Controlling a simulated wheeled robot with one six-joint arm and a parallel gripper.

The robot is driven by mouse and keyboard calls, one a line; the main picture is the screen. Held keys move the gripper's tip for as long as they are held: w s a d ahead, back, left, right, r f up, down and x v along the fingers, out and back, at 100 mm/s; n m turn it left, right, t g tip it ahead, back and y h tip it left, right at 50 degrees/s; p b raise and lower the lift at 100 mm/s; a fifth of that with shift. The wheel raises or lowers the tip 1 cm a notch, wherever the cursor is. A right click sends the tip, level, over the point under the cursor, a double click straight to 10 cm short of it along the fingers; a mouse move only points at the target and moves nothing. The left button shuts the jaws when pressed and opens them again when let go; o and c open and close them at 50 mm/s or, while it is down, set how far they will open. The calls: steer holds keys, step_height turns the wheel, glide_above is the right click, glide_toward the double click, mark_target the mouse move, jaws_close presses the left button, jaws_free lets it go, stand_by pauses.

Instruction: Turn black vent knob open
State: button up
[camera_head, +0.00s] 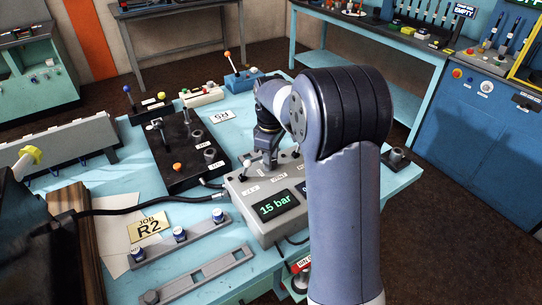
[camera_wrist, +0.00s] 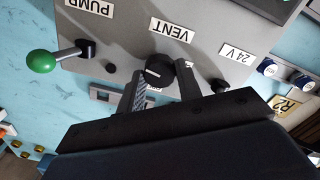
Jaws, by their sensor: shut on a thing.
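The black vent knob (camera_wrist: 158,72) sits on the grey control box in the wrist view, beside an upside-down VENT label (camera_wrist: 171,29). My gripper (camera_wrist: 161,76) has one finger on either side of the knob and is shut on it. In the head view my gripper (camera_head: 268,160) reaches down onto the top of the grey box (camera_head: 262,238), and the knob is hidden behind it. The box's display (camera_head: 274,205) reads 15 bar.
A green-ended lever (camera_wrist: 41,61) by the PUMP label and a small black 24 V knob (camera_wrist: 219,86) flank the vent knob. A black valve block (camera_head: 178,150) stands left of the box. A black hose (camera_head: 135,210) crosses the blue bench.

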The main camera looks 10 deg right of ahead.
steer(key=m, duration=0.4)
steer(key=shift+m+p, duration=0.3)
steer(key=shift+p, duration=0.1)
steer(key=m, duration=0.3)
steer(key=shift+m, duration=0.3)
steer(key=m, duration=0.4)
steer(key=shift+p, duration=0.4)
steer(key=shift+m, duration=1.8)
steer(key=o, duration=1)
steer(key=shift+c, duration=0.2)
step_height(320, 180, up, 11)
steer(key=shift+b, duration=0.4)
